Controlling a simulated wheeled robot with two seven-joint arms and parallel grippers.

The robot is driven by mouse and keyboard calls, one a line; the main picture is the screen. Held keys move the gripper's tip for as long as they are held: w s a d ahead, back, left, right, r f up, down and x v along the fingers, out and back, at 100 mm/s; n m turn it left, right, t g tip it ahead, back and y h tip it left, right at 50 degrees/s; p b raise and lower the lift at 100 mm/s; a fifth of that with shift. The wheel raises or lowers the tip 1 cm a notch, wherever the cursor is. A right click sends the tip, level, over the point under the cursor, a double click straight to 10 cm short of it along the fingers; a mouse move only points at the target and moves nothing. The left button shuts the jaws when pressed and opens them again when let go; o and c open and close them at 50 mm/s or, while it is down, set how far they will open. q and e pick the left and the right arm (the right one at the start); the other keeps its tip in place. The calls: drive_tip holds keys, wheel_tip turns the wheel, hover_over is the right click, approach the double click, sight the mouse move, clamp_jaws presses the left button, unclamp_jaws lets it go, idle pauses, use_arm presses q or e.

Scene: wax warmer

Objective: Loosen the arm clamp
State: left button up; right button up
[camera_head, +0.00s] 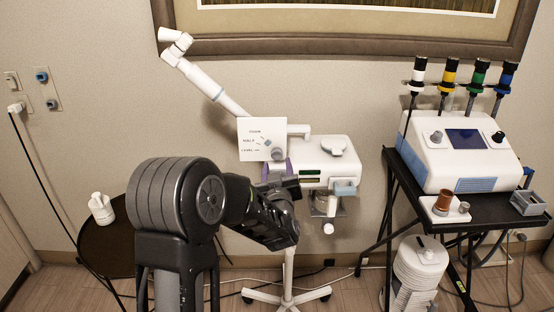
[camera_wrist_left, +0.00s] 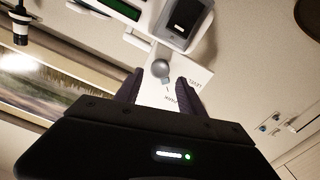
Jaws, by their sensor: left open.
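A white panel with printed labels such as HALF (camera_head: 250,131) stands at the front left of the white wax warmer (camera_head: 325,150). A round grey knob (camera_head: 278,154) sits at the panel's lower right, with a small blue-grey pointer near it. I take this knob to be the clamp's. My left gripper (camera_head: 277,168) is open just below the panel. In the left wrist view the knob (camera_wrist_left: 160,68) appears between and just beyond the fingertips (camera_wrist_left: 160,80), with the panel (camera_wrist_left: 155,97) behind. Whether a finger touches the knob I cannot tell. My right gripper is out of view.
A white jointed arm (camera_head: 205,82) rises behind the panel. A black cart (camera_head: 465,219) at right holds a white device (camera_head: 463,150) with several coloured-banded handles. A dark round table (camera_head: 103,240) with a white bottle (camera_head: 101,208) stands at left. Cables lie on the floor.

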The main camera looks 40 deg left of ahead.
sight(277, 156)
use_arm(q)
drive_tip(key=shift+p+x, duration=0.35)
drive_tip(key=shift+x, duration=1.75)
drive_tip(key=shift+w+a+b, duration=0.15)
drive_tip(key=shift+a+b, duration=0.05)
drive_tip(key=shift+b, duration=0.2)
drive_tip(key=shift+c, duration=0.6)
